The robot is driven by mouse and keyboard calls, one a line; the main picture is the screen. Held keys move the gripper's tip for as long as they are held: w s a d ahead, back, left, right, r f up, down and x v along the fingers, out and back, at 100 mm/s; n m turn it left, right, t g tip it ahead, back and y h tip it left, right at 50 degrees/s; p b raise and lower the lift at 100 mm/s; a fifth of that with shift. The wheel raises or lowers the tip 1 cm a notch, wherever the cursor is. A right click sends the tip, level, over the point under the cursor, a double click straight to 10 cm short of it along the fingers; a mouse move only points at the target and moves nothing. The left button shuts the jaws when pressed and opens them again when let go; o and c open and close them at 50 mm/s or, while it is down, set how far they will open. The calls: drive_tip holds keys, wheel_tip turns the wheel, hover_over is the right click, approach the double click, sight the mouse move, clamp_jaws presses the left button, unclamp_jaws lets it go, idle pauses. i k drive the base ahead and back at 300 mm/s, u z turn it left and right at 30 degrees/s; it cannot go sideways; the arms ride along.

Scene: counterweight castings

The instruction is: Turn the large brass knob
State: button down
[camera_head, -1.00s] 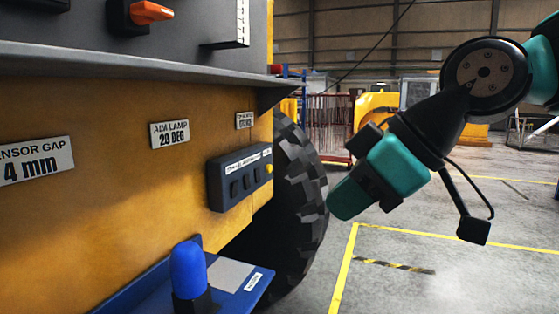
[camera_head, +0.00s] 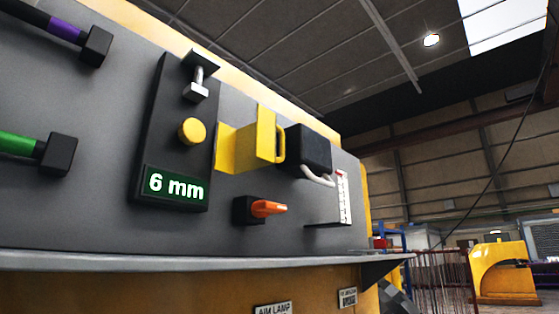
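A round yellow knob or button (camera_head: 192,131) sits on a dark upright control panel (camera_head: 157,120) on the grey wall of the machine. I cannot tell if it is the large brass knob; nothing else in view looks like a brass knob. Below it, a green display (camera_head: 175,186) reads "6 mm". Above it is a small metal toggle or lever (camera_head: 197,84) under a dark hood. My gripper is out of view, so its distance from the knob is not shown.
Right of the panel, a yellow bracket (camera_head: 262,135) and a black box (camera_head: 309,149) stick out. An orange handle (camera_head: 268,208) is below them, and a white scale (camera_head: 343,197) is farther right. A grey ledge (camera_head: 200,262) juts out below.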

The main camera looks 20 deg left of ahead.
sight(191, 132)
drive_tip(key=z, duration=0.95)
drive_tip(key=i, duration=2.7)
drive_tip(key=u, duration=4.25)
